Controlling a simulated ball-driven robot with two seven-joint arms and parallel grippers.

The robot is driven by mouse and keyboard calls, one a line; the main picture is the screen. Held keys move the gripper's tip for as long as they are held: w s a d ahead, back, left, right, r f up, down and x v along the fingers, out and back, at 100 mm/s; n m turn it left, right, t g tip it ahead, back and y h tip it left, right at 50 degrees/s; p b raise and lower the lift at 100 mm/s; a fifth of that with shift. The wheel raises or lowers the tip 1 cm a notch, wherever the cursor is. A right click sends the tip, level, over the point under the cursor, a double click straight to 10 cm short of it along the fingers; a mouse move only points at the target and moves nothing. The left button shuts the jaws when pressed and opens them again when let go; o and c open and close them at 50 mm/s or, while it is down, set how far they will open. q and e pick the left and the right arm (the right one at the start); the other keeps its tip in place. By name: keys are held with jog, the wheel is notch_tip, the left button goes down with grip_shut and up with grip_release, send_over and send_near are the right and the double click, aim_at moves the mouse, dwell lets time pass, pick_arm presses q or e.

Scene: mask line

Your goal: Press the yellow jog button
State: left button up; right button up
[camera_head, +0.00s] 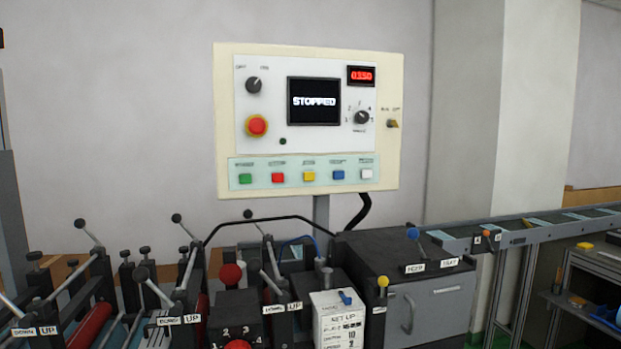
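Nothing covers the yellow button. The panel's screen (313,101) reads "STOPPED" and a red display (361,76) is above right of it. Neither of my grippers shows in the head view.
A green button (245,179) and a white button (366,173) end the row. A red emergency knob (256,126) sits above left. Levers, rollers and a grey cabinet (432,306) stand below the panel. A conveyor (530,231) runs right. The space before the panel is clear.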

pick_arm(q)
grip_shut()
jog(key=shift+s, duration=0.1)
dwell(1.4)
